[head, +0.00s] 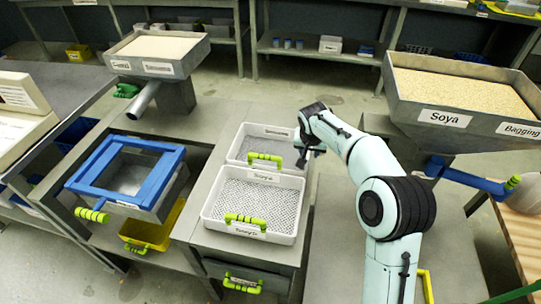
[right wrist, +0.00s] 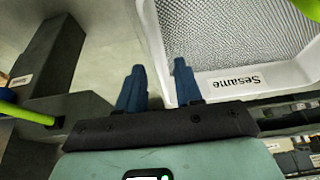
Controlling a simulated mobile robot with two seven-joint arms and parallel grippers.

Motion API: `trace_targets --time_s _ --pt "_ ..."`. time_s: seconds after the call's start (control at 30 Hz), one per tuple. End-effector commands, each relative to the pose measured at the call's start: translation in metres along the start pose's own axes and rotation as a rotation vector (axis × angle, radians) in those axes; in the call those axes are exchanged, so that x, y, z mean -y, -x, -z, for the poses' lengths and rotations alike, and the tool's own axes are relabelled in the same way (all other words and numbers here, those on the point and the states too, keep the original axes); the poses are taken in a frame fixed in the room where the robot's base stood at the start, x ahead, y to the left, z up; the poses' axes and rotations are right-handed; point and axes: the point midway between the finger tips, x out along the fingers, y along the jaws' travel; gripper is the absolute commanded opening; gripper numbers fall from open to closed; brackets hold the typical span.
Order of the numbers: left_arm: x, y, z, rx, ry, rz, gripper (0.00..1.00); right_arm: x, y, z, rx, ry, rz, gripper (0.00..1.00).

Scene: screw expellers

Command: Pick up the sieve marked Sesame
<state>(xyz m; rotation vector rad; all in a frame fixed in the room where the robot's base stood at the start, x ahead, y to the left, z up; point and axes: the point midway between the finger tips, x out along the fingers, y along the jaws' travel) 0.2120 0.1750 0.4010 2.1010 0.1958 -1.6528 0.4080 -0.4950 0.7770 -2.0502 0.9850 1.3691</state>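Two white sieves with mesh bottoms and green handles sit on the bench, one behind the other. The rear sieve (head: 237,140) is next to my right gripper (head: 305,157), which is at its right edge. The label on the front sieve (head: 209,205) is too small to read surely. In the right wrist view a white sieve (right wrist: 215,81) carries the label Sesame, upside down. My right gripper (right wrist: 158,78) is open there, its two blue fingers apart on either side of the sieve's side wall in the picture. Contact cannot be told. My left gripper is out of view.
A blue-framed box (head: 167,162) stands left of the sieves. A hopper marked Soya and Bagging (head: 455,118) stands on the right, another hopper (head: 160,70) at the back left. A yellow bin (head: 150,238) sits below. Floor shows behind the bench.

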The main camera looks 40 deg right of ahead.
Motion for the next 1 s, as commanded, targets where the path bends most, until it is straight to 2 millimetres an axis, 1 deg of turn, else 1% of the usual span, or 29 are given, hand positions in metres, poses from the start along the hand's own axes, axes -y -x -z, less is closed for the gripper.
trace_targets --time_s 0.03,0.07,0.17,0.23,0.4,0.43,0.47,0.5,0.53,0.87,1.0 --pt "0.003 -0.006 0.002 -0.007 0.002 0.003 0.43 -0.001 -0.013 0.000 0.002 -0.001 -0.003 0.35" --pt "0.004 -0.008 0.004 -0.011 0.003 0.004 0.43 -0.001 -0.018 0.000 0.002 -0.001 -0.003 0.35" --pt "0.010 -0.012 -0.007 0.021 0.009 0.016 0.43 -0.001 -0.030 0.000 0.001 0.000 -0.002 0.35" --pt "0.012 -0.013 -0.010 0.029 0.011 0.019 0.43 -0.001 -0.033 0.000 0.001 0.000 -0.001 0.35" --pt "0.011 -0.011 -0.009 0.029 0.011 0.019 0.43 -0.001 -0.032 0.001 0.000 0.001 0.000 0.35" --pt "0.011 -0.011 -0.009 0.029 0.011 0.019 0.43 -0.001 -0.032 0.001 0.000 0.000 0.000 0.29" --pt "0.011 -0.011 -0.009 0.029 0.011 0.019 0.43 -0.001 -0.032 0.001 0.000 0.000 0.000 0.19" --pt "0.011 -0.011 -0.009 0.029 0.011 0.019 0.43 -0.001 -0.032 0.001 0.000 0.000 0.000 0.06" --pt "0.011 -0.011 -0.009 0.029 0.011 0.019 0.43 -0.001 -0.032 0.001 0.000 0.000 0.000 0.00" --pt "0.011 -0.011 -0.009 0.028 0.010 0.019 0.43 0.000 -0.031 0.001 -0.001 0.000 0.000 0.00" --pt "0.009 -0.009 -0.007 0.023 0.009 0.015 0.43 0.000 -0.025 0.004 -0.002 0.000 0.001 0.00"
